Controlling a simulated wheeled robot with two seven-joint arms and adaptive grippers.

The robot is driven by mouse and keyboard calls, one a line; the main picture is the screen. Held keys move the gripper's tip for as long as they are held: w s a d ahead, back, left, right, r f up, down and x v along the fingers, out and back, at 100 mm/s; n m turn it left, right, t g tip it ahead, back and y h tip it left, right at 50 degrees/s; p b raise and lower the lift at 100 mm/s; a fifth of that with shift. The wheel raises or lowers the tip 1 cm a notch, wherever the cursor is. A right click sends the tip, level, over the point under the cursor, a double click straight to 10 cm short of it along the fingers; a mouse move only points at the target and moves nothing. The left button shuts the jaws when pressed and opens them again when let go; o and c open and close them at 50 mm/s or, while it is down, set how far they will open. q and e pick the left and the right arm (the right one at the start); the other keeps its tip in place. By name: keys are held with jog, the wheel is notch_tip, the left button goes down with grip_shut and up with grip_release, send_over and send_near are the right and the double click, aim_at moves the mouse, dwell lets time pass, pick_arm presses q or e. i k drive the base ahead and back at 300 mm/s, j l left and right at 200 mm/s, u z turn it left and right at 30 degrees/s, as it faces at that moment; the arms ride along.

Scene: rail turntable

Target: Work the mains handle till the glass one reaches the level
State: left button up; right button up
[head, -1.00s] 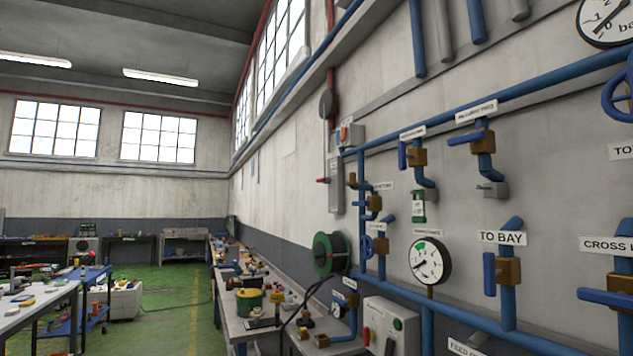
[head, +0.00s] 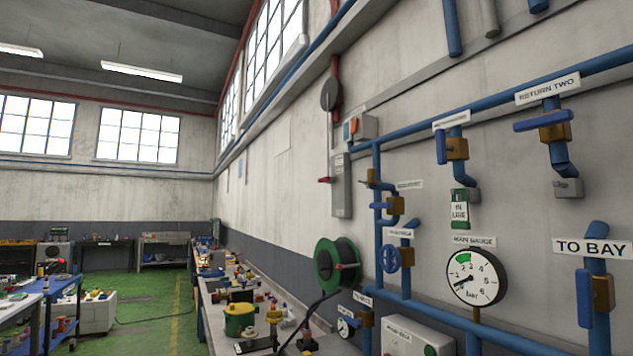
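Neither of my grippers shows in the head view. Blue pipes with valves run along the right wall. No readable plate marks a mains handle or a glass one. The round main gauge (head: 476,276) has a green band at upper left, and its needle points to the lower left, below the band. A blue handwheel (head: 391,258) is left of it. The RETURN TWO lever (head: 541,121) lies sideways; the lever left of it (head: 440,146) hangs down. The TO BAY lever (head: 584,298) hangs down. A smaller lever (head: 381,205) sits further left.

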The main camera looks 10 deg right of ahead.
aim_at(328, 180)
jog(key=i+j, duration=0.25)
jog(key=i, duration=0.2)
jog(key=i+j, duration=0.3)
jog(key=i, duration=0.15)
jog(key=i+j+u, duration=0.1)
jog(key=i+j, duration=0.15)
jog(key=i, duration=0.2)
jog(key=i+j, duration=0.25)
jog(key=i, duration=0.2)
jog(key=i+j, duration=0.25)
jog(key=i, duration=0.2)
jog(key=i+j, duration=0.25)
jog(key=i, duration=0.2)
jog(key=u, duration=0.05)
